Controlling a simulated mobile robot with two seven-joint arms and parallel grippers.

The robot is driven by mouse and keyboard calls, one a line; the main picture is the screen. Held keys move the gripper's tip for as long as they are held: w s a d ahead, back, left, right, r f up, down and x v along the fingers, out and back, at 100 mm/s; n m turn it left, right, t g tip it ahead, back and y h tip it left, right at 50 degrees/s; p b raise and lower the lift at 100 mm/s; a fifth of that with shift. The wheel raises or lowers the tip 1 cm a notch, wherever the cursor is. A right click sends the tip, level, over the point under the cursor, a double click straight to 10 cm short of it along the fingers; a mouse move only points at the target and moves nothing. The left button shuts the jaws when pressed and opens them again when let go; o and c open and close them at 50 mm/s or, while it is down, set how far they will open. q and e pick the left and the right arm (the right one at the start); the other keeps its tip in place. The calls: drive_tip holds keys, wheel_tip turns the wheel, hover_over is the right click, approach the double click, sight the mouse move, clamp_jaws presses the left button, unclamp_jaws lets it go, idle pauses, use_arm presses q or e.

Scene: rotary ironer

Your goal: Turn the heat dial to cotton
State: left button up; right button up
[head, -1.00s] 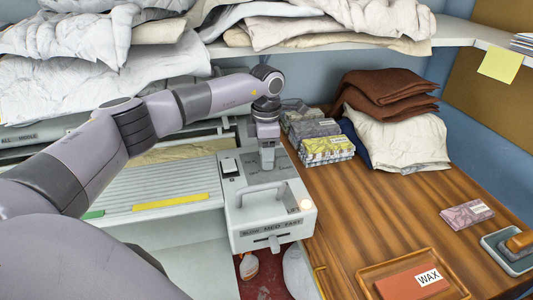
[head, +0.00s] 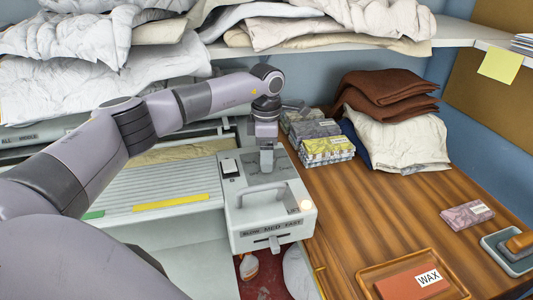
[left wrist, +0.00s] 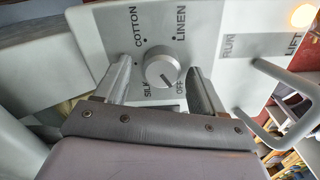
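The heat dial (left wrist: 162,67) is a round grey knob on the ironer's light panel, with COTTON (left wrist: 137,27), LINEN (left wrist: 181,24), SILK and OFF printed around it. Its pointer mark seems to face the lower right, toward OFF. My left gripper (left wrist: 159,68) is open in the left wrist view, one finger on each side of the dial, with a visible gap on both sides. In the head view my left gripper (head: 267,158) comes down over the ironer's control box (head: 235,205) and hides the dial. My right gripper is not in view.
A grey handle (head: 262,196) and a lit lamp (head: 306,205) sit on the box near the gripper. The SLOW MED FAST lever (head: 274,243) is on its front. Stacked packets (head: 327,150) and folded cloth (head: 400,138) lie to the right. Bedding fills the shelf above.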

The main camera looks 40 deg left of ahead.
use_arm(q)
drive_tip(key=shift+r+b, duration=0.35)
drive_tip(key=shift+r, duration=3.2)
